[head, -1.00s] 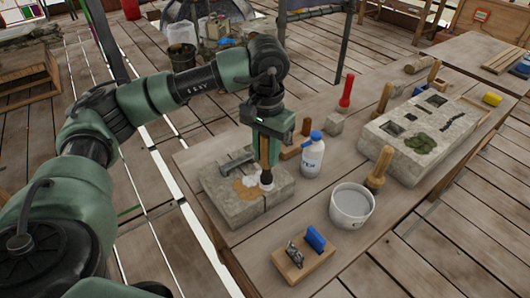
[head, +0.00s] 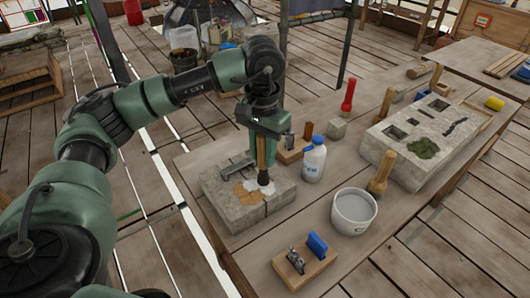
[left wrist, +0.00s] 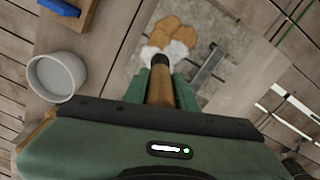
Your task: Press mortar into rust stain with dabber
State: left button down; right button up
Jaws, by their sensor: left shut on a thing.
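My left gripper (head: 262,138) is shut on the brown handle of the dabber (head: 261,155), held upright over the near stone block (head: 235,215). The dabber's dark tip is at the white mortar (head: 270,190), which lies beside and partly over the orange-brown rust stain (head: 242,193). In the left wrist view the dabber (left wrist: 160,92) points at the white mortar (left wrist: 179,50), with the rust stain (left wrist: 172,33) just beyond it. I cannot tell whether the tip presses on the mortar or hovers just above it. My right gripper is not in view.
A white bottle (head: 314,162) stands close right of the block. A white pail (head: 353,211) and a wooden holder with a blue piece (head: 304,266) are nearer. A larger stone slab (head: 424,140) lies to the right. A metal bar lies on the near block.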

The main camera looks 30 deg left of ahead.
pick_arm(q)
jog(key=shift+s+a+f+b, duration=0.1)
jog(key=shift+s+a+b, duration=0.2)
jog(key=shift+s, duration=0.35)
jog(key=shift+s+a+b, duration=0.2)
jog(key=shift+s+b, duration=0.05)
jog(key=shift+s, duration=0.4)
jog(key=shift+w+a, duration=0.3)
jog(key=shift+a, duration=0.45)
jog(key=shift+w+d, duration=0.35)
jog(key=shift+w, duration=0.35)
jog(key=shift+w+d, duration=0.3)
jog(key=shift+w, duration=0.4)
notch_tip(320, 180, up, 7)
jog(key=p, duration=0.3)
jog(key=shift+p, duration=0.4)
dwell(0.6)
